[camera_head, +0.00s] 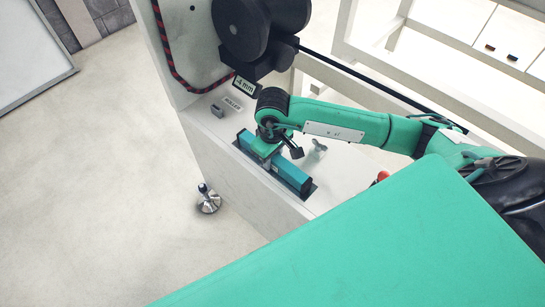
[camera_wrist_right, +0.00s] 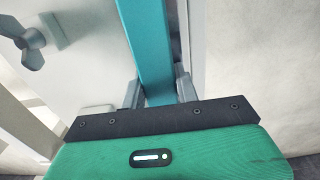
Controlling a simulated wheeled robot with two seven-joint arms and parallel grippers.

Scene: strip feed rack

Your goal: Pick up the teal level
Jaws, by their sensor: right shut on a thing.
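The teal level (camera_head: 292,178) is a long bar with a grey middle part, lying on a dark strip on the white ledge of the rack. My right gripper (camera_head: 267,158) is over its middle and shut on it. In the right wrist view the level (camera_wrist_right: 147,40) runs up between the two grey fingers of my right gripper (camera_wrist_right: 159,90), one on each side. Its near part is hidden by the gripper body. I cannot tell whether the level touches the ledge. My left gripper is not in view.
A pale wing knob (camera_head: 318,149) stands on the ledge right of the level, and a red knob (camera_head: 382,176) is farther right. A small grey block (camera_head: 217,111) is left of the level. Black rollers (camera_head: 262,25) are above. The floor (camera_head: 100,190) at left is clear.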

